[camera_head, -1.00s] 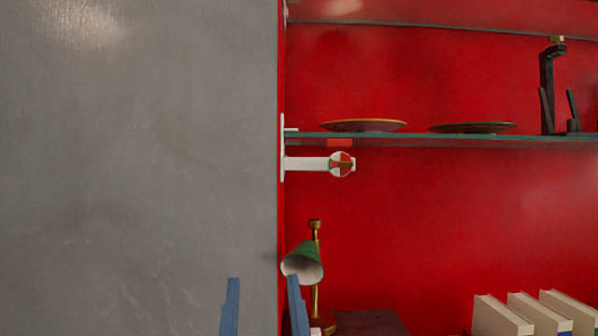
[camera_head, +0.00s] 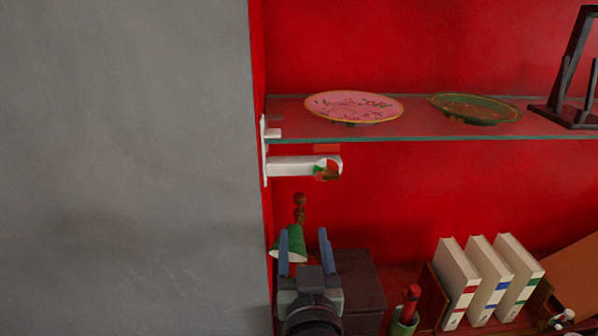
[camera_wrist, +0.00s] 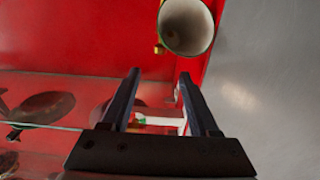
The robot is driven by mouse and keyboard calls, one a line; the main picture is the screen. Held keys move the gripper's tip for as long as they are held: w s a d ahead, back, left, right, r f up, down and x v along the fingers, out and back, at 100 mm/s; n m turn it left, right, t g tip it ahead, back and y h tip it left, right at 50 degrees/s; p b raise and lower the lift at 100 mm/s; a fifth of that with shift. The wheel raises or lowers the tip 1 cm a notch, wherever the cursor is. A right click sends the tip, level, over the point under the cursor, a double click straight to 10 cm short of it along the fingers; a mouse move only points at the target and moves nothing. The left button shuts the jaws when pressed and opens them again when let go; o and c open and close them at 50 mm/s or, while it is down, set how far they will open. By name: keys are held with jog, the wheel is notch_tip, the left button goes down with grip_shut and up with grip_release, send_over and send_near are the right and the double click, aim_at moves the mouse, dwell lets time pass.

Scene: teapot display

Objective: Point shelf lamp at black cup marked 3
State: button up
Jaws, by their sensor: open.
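A lamp with a green shade (camera_head: 290,243) and a brass-coloured stem stands low at the cabinet's left side. In the wrist view its shade (camera_wrist: 187,28) shows its pale open mouth, just beyond the fingertips. My gripper (camera_head: 304,240) is open and empty. In the head view it overlaps the shade, with the left finger in front of it. In the wrist view nothing lies between the fingertips (camera_wrist: 160,75), and the shade is ahead of them, nearer the right finger. I see no black cup marked 3 in either view.
A glass shelf (camera_head: 400,127) above carries a pink plate (camera_head: 353,105), a green plate (camera_head: 475,107) and a black stand (camera_head: 572,80). A white bracket (camera_head: 292,166) juts out below it. Books (camera_head: 487,275) and a green holder (camera_head: 403,322) stand right. A grey wall (camera_head: 125,170) closes the left.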

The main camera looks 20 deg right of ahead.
aim_at(300, 201)
jog(key=w+d+p, duration=0.1)
jog(key=w, duration=0.3)
jog(key=w+p, duration=0.1)
jog(key=w, duration=0.3)
jog(key=w+d+p, duration=0.1)
jog(key=w, duration=0.3)
jog(key=shift+w+d, duration=0.3)
grip_shut()
dwell(1.2)
